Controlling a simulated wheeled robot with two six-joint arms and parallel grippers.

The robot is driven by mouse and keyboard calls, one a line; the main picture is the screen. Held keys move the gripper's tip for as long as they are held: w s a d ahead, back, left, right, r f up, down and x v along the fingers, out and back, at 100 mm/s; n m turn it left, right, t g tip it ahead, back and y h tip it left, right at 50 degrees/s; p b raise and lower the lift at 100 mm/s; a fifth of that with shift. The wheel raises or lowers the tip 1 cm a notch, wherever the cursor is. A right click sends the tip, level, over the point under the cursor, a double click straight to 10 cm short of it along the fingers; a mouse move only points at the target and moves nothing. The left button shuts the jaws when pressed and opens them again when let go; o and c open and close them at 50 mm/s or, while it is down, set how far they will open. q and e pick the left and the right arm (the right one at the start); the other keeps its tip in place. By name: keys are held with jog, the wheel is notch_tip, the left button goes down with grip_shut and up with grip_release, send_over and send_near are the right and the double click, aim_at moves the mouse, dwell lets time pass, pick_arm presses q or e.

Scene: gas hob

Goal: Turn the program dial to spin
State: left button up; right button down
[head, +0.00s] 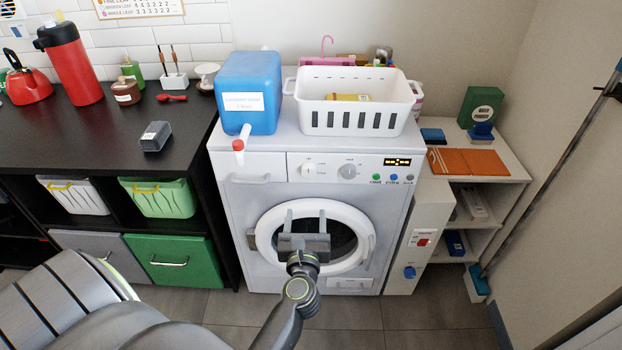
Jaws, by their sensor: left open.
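The white washing machine (226,195) stands in the middle, with a control panel along its upper front. My right gripper is not in view.
A blue detergent container (250,90) with a red-tipped spout and a white basket (352,119) stand on the machine. Several coloured buttons and a small display (397,162) are right of the dial. A dark counter (80,135) is left, white shelves (505,165) right.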

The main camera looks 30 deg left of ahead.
aim_at(309, 174)
pick_arm(q)
jog(key=x, duration=1.3)
jog(key=shift+w, duration=0.25)
jog(key=shift+w+a, duration=0.25)
jog(key=shift+w, duration=0.25)
jog(key=shift+c, duration=0.5)
jog(key=c, duration=0.9)
jog(key=shift+p, duration=0.35)
